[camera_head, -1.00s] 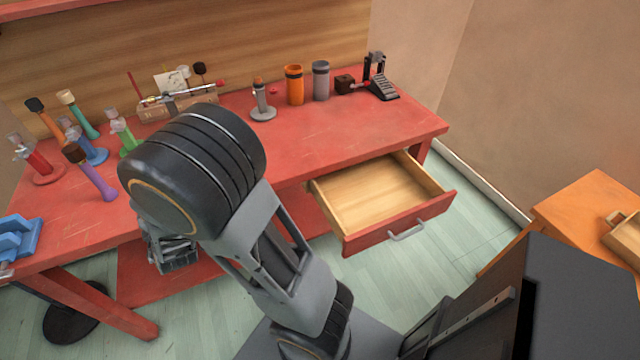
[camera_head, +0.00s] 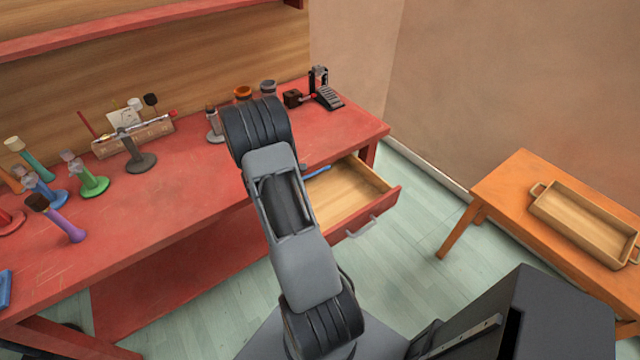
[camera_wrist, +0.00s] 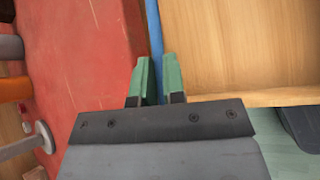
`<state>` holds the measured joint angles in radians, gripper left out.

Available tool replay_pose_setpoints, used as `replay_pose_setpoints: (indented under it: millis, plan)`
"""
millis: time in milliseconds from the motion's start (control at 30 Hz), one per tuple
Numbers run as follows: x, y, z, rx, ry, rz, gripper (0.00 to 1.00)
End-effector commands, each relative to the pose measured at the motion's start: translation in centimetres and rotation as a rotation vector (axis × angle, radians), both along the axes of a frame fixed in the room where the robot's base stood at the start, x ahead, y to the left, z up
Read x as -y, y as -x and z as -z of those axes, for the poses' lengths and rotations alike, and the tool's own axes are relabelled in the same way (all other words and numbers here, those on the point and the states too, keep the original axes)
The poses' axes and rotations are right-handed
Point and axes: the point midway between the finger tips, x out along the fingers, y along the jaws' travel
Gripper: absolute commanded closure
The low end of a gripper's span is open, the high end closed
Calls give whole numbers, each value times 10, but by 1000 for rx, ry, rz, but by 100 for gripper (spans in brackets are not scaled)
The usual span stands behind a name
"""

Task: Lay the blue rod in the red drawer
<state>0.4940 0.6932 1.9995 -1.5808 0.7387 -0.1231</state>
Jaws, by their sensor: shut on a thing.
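The blue rod (camera_head: 317,172) shows as a short length past my arm, over the back of the open red drawer (camera_head: 350,191), close to the table edge. In the wrist view the blue rod (camera_wrist: 154,32) runs up from between the green fingers of my gripper (camera_wrist: 160,80), which is shut on it. There it lies along the line between the red tabletop and the drawer's bare wooden inside (camera_wrist: 235,45). Whether the rod touches the drawer floor I cannot tell. My arm hides the gripper and the drawer's left part in the head view.
The red workbench (camera_head: 130,215) holds several coloured stands at left, a wooden rack (camera_head: 135,138) at the back, and a black pedal (camera_head: 325,95) near its right end. An orange side table (camera_head: 490,190) with a wooden tray (camera_head: 580,225) stands at right, with clear floor between.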

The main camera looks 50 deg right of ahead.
Motion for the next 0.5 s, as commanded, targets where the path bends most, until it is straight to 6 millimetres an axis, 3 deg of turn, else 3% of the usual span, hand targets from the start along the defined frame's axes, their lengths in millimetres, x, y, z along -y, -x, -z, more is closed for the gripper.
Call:
replay_pose_setpoints:
  millis: [100,200,333,500]
  plan:
    - [36,39,12,-151,-71,97,100]
    - [50,61,25,-283,-135,113,100]
    - [55,75,36,-441,-199,72,100]
    - [53,78,40,-608,-244,-7,100]
